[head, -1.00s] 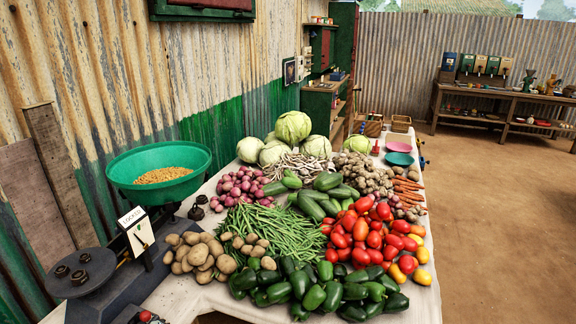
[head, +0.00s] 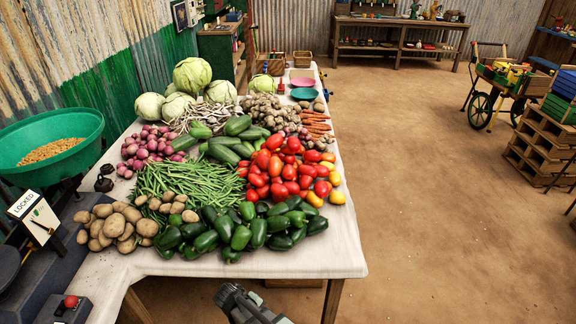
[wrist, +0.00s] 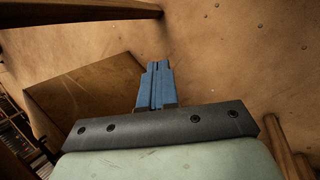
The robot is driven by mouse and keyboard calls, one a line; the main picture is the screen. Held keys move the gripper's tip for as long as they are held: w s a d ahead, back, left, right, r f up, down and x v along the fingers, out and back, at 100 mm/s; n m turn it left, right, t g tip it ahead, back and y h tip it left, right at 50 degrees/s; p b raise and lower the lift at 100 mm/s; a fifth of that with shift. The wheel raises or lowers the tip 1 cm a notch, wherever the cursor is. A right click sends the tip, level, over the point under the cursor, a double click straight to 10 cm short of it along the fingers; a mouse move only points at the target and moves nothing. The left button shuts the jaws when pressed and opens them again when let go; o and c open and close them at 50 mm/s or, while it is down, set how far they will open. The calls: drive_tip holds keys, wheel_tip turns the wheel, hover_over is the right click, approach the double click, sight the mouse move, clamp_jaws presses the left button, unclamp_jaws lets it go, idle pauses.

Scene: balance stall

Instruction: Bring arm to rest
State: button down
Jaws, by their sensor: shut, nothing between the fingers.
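My gripper (wrist: 157,85) shows in the wrist view with its two blue fingers pressed together and nothing between them. Behind the fingers are brown ground, a brown box-like panel (wrist: 85,90) and wooden legs. In the head view, part of my arm (head: 248,305) shows at the bottom edge, below the front edge of the table (head: 300,262); the fingers cannot be made out there.
The table bears green peppers (head: 240,232), tomatoes (head: 275,175), potatoes (head: 115,225) and other vegetables. A balance with a green pan (head: 85,128) of grain and a "LOCKED" sign (head: 35,218) stands at left. Open dirt floor (head: 420,200) lies to the right; a cart (head: 500,85) and crates (head: 540,140) stand beyond.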

drive_tip(key=s+d+f+m+g, duration=0.2)
drive_tip(key=s+d+f, duration=0.15)
drive_tip(key=d, duration=0.65)
drive_tip(key=s+d+f+m+g+y, duration=0.2)
drive_tip(key=s+d+f+m+g, duration=0.1)
drive_tip(key=s+d, duration=0.5)
drive_tip(key=s+d+f+m+g+y, duration=0.3)
drive_tip(key=s+d, duration=0.5)
drive_tip(key=s, duration=0.3)
drive_tip(key=shift+s+f+m+g, duration=0.3)
drive_tip(key=shift+s+f+m, duration=0.1)
drive_tip(key=shift+m, duration=0.5)
